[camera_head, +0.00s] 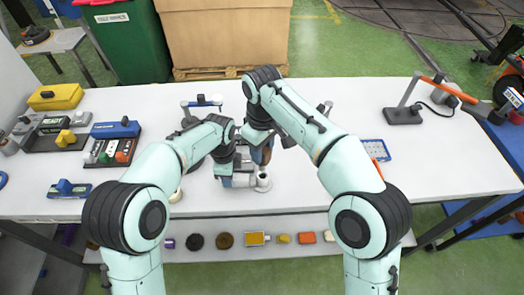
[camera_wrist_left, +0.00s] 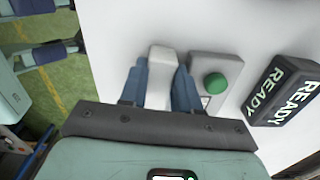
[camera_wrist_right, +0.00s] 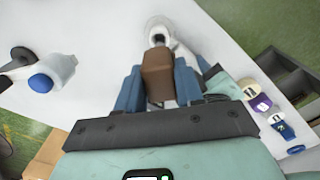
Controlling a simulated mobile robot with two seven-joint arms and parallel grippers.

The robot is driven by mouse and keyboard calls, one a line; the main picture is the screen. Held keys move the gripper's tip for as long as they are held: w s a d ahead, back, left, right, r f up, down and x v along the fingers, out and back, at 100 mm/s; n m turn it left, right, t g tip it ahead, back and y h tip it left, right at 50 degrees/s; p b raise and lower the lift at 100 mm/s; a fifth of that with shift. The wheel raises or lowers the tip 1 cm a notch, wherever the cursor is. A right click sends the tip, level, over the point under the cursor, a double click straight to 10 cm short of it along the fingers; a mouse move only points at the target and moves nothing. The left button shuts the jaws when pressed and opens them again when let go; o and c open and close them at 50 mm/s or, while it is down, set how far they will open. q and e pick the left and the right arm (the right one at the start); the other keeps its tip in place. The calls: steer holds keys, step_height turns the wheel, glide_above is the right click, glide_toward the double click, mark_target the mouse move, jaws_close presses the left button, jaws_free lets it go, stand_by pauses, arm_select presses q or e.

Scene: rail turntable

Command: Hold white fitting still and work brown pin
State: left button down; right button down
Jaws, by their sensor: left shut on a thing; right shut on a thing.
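The white fitting (camera_head: 263,184) is near the middle of the table, with its round opening facing up. My left gripper (camera_head: 229,181) is shut on its side; the left wrist view shows the white part (camera_wrist_left: 160,68) between the blue fingers. The brown pin (camera_head: 265,155) is above the opening. My right gripper (camera_head: 259,144) is shut on it, and the right wrist view shows the brown block (camera_wrist_right: 157,76) between the fingers. The pin's lower end points at the white ring (camera_wrist_right: 158,31). I cannot tell whether its tip is inside the opening.
A grey box with a green button (camera_wrist_left: 215,83) and a black READY sign (camera_wrist_left: 275,91) are close to my left gripper. A blue tray (camera_head: 376,150) and a lamp (camera_head: 403,114) stand to the right. The front right tabletop is clear.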

steer(key=shift+r, duration=0.2)
steer(key=shift+r, duration=2.4)
arm_select(q)
steer(key=c, duration=0.8)
jaws_free()
steer(key=shift+o, duration=0.3)
arm_select(e)
steer(key=shift+s, duration=0.15)
arm_select(q)
steer(key=shift+r, duration=0.2)
